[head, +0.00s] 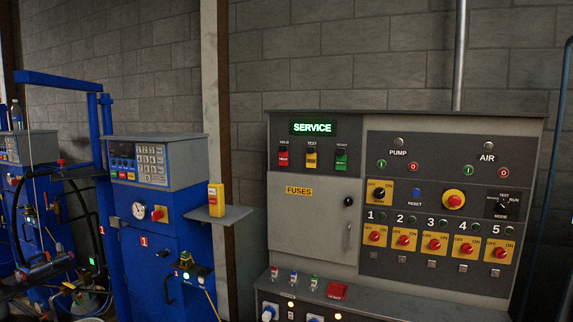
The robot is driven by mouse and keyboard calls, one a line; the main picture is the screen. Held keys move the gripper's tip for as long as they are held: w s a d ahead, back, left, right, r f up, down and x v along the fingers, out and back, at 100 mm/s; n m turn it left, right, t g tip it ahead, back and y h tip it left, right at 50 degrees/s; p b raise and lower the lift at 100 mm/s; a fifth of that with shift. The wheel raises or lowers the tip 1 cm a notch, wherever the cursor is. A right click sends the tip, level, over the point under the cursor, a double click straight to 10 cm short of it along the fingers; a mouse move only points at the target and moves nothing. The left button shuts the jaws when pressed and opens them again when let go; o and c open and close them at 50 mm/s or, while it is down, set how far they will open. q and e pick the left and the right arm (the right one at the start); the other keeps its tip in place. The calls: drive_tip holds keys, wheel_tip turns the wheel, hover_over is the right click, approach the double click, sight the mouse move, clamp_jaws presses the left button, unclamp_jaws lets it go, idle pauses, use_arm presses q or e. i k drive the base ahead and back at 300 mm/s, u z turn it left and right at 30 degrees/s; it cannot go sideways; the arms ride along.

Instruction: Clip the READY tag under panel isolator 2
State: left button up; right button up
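A green tag (341,161) hangs at the upper left of the grey control panel, under a small label that seems to read READY. A red tag (284,158) and a yellow tag (311,159) hang to its left. Panel isolator 2 (404,239) is a red knob on a yellow plate, second from the left in the numbered row. A small grey square clip (402,259) sits just below it, with no tag on it. Neither of my grippers shows in the head view.
A lit SERVICE sign (313,128) is above the tags and a FUSES door (310,215) below. A ledge (400,299) juts out below the panel, carrying small coloured items and a red block (337,290). Blue machines (150,240) and a side shelf (232,217) stand left.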

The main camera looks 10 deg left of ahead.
sight(341, 159)
drive_tip(key=z, duration=1.15)
drive_tip(key=i, duration=1.7)
drive_tip(key=u, duration=1.1)
drive_tip(key=i, duration=0.3)
drive_tip(key=u, duration=0.15)
